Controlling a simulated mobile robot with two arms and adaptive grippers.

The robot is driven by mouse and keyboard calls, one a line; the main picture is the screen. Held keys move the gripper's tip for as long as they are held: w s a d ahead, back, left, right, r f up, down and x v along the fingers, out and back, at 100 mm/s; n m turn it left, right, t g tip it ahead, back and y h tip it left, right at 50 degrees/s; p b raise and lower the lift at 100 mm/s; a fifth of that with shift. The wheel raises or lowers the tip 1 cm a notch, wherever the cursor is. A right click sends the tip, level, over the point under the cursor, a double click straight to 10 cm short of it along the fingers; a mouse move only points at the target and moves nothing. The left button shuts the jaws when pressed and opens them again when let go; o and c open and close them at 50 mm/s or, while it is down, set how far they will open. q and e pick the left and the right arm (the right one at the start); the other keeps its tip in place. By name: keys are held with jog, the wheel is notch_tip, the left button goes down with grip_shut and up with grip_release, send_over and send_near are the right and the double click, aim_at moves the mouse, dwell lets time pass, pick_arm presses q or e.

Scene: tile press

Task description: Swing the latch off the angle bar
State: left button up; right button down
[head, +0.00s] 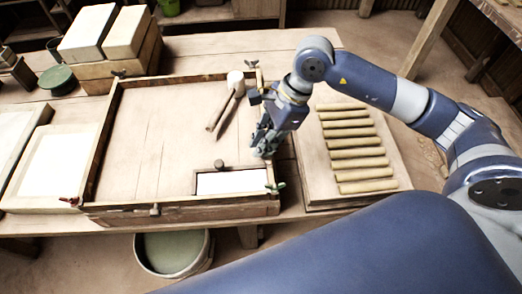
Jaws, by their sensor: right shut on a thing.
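A shallow wooden frame (180,209) lies on the table. In its near right corner an angle bar (208,173) borders a white tile (232,182), with a small round knob (220,163) on the bar's far side. My right gripper (264,145) reaches down at the frame's right side, just beyond the angle bar's right end. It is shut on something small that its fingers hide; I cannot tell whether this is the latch. A green wing-shaped clamp (275,188) sits at the frame's near right corner. My left gripper is out of view.
A mallet (236,84) and a wooden stick (218,111) lie in the frame, left of my right gripper. A board with several rollers (358,152) is to the right. Boxes (124,33) stand at the back left. A bucket (172,252) is below the table's front edge.

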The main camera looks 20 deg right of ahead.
jog(key=m+b, duration=0.1)
jog(key=d+m+t+b, duration=0.1)
jog(key=m+b, duration=0.2)
jog(key=shift+s+d+f+t+h, duration=0.1)
jog(key=shift+d+f+t+h, duration=0.05)
jog(key=shift+f+t+h, duration=0.15)
jog(key=shift+s+d+r+m+t+h+b, duration=0.15)
jog(key=shift+d+m+t+b, duration=0.1)
jog(key=shift+m+b, duration=0.5)
jog(key=shift+d+r+m+t+h+b, duration=0.15)
jog(key=shift+m+t+b, duration=0.1)
jog(key=shift+m+b, duration=0.5)
jog(key=c, duration=1.5)
grip_release()
jog(key=shift+c, duration=0.2)
